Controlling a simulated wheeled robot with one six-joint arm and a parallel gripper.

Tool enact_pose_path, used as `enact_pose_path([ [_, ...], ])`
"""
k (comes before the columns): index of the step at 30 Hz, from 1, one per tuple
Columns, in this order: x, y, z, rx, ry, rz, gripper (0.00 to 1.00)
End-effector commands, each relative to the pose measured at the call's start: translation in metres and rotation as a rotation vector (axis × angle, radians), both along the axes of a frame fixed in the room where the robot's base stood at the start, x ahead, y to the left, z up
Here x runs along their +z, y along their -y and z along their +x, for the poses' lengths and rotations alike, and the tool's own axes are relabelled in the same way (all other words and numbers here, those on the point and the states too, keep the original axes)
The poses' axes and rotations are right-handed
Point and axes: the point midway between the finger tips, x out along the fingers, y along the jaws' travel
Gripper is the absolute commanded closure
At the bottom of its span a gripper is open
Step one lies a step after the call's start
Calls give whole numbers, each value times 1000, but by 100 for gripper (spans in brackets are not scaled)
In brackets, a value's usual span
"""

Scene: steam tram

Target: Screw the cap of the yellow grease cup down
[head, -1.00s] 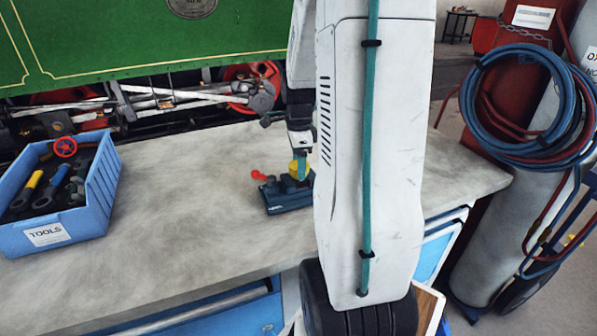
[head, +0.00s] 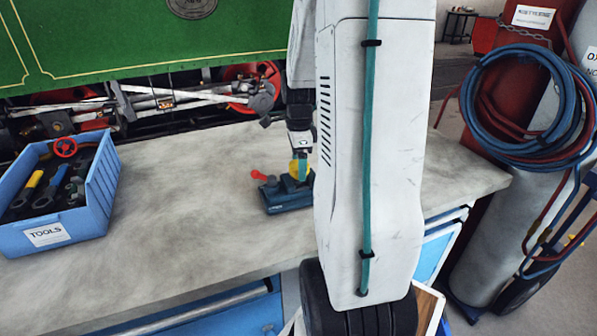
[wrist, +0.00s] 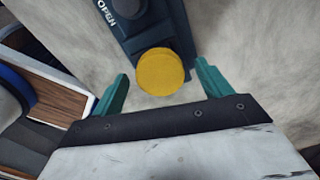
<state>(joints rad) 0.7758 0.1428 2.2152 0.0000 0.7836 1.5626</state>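The yellow cap (wrist: 160,72) of the grease cup sits at the near end of a dark blue fitting (wrist: 150,35) in the wrist view. My gripper (wrist: 163,85) is open, with one teal finger on each side of the cap. A gap shows between each finger and the cap. In the head view the cap (head: 298,168) is partly covered by a finger of my gripper (head: 302,172). The fitting (head: 287,200) stands on the bench. The cup's body below the cap is hidden from above.
A red knob (head: 258,175) is on the fitting's left side. A dark round knob beside the word OPEN shows in the wrist view (wrist: 128,8). A blue tools bin (head: 95,205) stands on the left of the bench (head: 190,190). The bench between is clear.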

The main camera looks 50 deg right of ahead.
Motion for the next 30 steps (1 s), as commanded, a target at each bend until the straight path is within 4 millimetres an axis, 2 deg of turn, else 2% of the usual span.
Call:
enact_pose_path([
  [4,0,0,0,0,0,0,23],
  [5,0,0,0,0,0,0,15],
  [14,1,0,0,0,0,0,15],
  [30,37,0,0,0,1,-1,15],
])
